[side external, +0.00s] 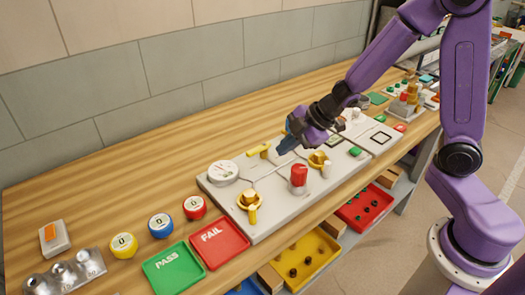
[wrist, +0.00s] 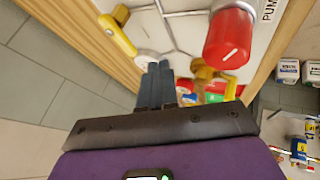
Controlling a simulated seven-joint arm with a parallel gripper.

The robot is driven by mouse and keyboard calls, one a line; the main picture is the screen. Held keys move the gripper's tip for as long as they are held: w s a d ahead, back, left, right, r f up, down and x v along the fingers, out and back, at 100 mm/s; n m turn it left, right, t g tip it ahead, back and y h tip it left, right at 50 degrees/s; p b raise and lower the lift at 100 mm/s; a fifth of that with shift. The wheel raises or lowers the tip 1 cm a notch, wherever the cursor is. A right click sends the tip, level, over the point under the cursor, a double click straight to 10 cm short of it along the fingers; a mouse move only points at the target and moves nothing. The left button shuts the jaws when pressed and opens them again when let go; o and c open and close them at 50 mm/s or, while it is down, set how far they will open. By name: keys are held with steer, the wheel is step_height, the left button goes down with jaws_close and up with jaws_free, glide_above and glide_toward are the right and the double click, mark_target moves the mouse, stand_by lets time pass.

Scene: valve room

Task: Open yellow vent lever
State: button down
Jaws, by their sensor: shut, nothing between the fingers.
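Several yellow handles stand on the pale valve panel (side external: 275,215). One yellow lever (side external: 258,151) lies at the panel's back edge; a yellow lever also shows at the upper left of the wrist view (wrist: 117,35). A yellow valve with a handle (side external: 250,201) stands at the front left, and another (side external: 318,160) is right of the red knob. I cannot read which is labelled vent. My gripper (side external: 284,149) is shut and empty, its blue fingers right of the back lever and apart from it. The fingertips also show in the wrist view (wrist: 158,66).
A red knob (side external: 299,177) stands mid-panel, with a round white gauge (side external: 222,173) at the left. Green PASS (side external: 173,268) and red FAIL (side external: 219,243) trays lie in front. Thin pipes cross the panel. The wooden bench (side external: 120,205) is clear behind the left side.

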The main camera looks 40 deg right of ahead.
mark_target(259, 149)
steer(key=shift+x, duration=2.8)
steer(key=shift+w+f, duration=0.1)
steer(key=shift+w, duration=1.95)
